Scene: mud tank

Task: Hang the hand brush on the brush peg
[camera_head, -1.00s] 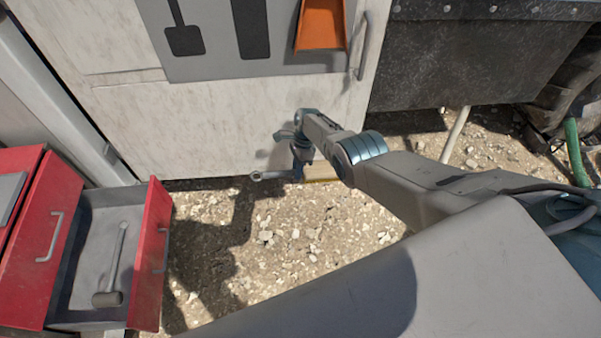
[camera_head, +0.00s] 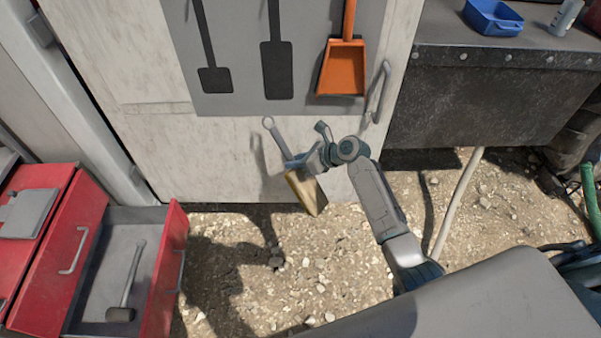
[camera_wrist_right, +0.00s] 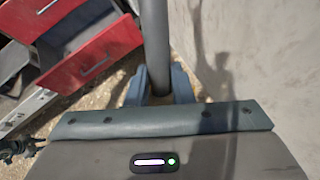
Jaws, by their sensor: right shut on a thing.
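The hand brush has a grey handle (camera_head: 276,140) with a ring at its end and a block of tan bristles (camera_head: 310,194). My right gripper (camera_head: 299,163) is shut on the handle, close to the bristles. The brush is held tilted in front of the white door, ring up and to the left, bristles low. In the right wrist view the grey handle (camera_wrist_right: 155,45) runs up from between the fingers (camera_wrist_right: 158,88). A grey board (camera_head: 235,85) on the door carries dark tool silhouettes. I cannot make out the brush peg. My left gripper is not in view.
An orange dustpan (camera_head: 342,68) hangs on the board's right side, beside a door handle (camera_head: 378,92). A red drawer cabinet (camera_head: 165,265) stands open at the left with a mallet (camera_head: 128,285) inside. A dark tank (camera_head: 480,100) stands at the right. Gravel ground lies between.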

